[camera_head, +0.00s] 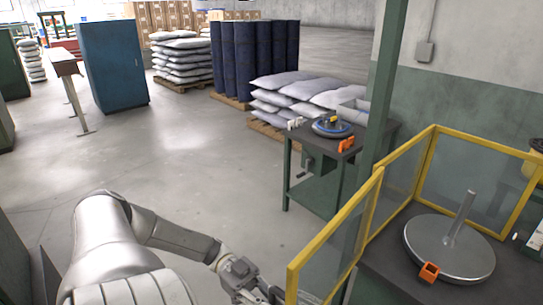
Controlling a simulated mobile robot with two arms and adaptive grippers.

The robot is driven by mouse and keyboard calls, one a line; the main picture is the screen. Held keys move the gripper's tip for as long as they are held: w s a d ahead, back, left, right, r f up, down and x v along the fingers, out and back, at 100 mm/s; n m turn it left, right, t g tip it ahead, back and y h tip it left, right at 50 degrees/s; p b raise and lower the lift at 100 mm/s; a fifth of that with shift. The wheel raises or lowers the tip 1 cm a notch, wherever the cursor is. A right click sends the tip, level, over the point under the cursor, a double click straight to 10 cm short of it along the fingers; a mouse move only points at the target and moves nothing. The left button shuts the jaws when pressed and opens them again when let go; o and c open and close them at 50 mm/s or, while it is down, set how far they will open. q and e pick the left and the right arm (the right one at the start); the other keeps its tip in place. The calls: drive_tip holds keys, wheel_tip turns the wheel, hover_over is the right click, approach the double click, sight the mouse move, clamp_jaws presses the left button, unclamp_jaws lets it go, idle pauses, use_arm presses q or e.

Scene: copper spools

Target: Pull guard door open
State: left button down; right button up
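The guard has yellow frames with clear panes. Its near panel (318,244), which appears to be the guard door, reaches down to the bottom centre-right, at an angle to the other panels. My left gripper (270,294) is low at the bottom edge, just left of this panel's near upright. Its fingertips are partly cut off, so I cannot tell whether they touch the frame or are open or shut. My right gripper is not in view.
A dark workbench (309,198) and a green post (381,95) stand beyond the panel.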

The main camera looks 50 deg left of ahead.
use_arm(q)
drive_tip(key=shift+s+f, duration=0.1)
drive_tip(key=c, duration=1.5)
unclamp_jaws()
drive_tip(key=shift+o, duration=0.2)
drive_tip(key=shift+a, duration=0.1)
drive_tip(key=s+a, duration=0.2)
drive_tip(key=a, duration=0.9)
drive_tip(key=shift+a, duration=0.35)
